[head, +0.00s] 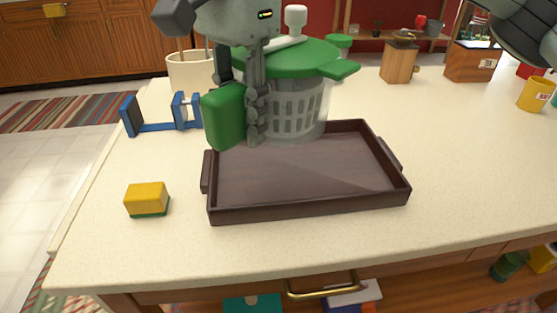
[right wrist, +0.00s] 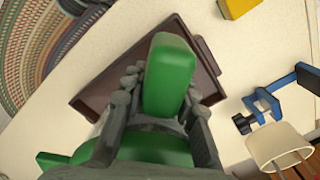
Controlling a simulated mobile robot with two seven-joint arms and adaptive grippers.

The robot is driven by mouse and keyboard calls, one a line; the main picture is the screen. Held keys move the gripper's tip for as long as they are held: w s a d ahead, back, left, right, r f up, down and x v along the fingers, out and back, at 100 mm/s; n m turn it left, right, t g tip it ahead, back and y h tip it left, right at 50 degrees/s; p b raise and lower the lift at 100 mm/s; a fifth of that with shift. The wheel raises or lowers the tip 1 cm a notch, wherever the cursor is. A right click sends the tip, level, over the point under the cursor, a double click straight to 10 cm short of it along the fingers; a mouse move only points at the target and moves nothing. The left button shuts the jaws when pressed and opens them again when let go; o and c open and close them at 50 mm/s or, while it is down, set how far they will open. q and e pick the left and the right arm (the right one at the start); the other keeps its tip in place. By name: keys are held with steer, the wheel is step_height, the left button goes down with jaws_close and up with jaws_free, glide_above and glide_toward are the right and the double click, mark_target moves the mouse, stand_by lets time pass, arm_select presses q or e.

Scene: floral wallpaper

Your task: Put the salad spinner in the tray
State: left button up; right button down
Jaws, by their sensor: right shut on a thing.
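The salad spinner (head: 300,105) has a green lid, a white knob and a clear bowl around a pale slotted basket. It is upright at the back left part of the dark brown tray (head: 385,183), overlapping its far rim. I cannot tell if its base touches the tray. My right gripper (head: 240,125) is shut on the spinner's green handle (head: 222,115). The right wrist view shows the handle (right wrist: 170,75) between both fingers (right wrist: 160,105), with the tray (right wrist: 100,92) below. The tray's visible floor is empty. My left gripper is not in view.
A yellow and green sponge (head: 147,199) lies left of the tray. A blue clamp-like stand (head: 165,126) and a cream pot (head: 188,70) stand behind left. A wooden block (head: 399,63) stands at the back right. The counter right of the tray is clear.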

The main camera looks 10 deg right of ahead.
steer(key=shift+s+a+f+n, duration=0.1)
steer(key=shift+s+a+n, duration=0.1)
steer(key=shift+a, duration=0.45)
steer(key=shift+s+a+n, duration=0.2)
steer(key=shift+a, duration=0.4)
steer(key=shift+w+f, duration=0.1)
steer(key=shift+f, duration=0.05)
glide_above(289, 178)
step_height(289, 178, down, 7)
steer(key=shift+r+p, duration=0.2)
steer(key=shift+p, duration=0.15)
step_height(289, 178, down, 4)
steer(key=shift+d+r, duration=0.1)
steer(key=shift+r, duration=0.05)
steer(key=shift+f, duration=0.2)
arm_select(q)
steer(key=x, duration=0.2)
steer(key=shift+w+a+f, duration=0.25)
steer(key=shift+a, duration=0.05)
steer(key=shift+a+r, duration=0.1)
arm_select(e)
steer(key=shift+f, duration=0.1)
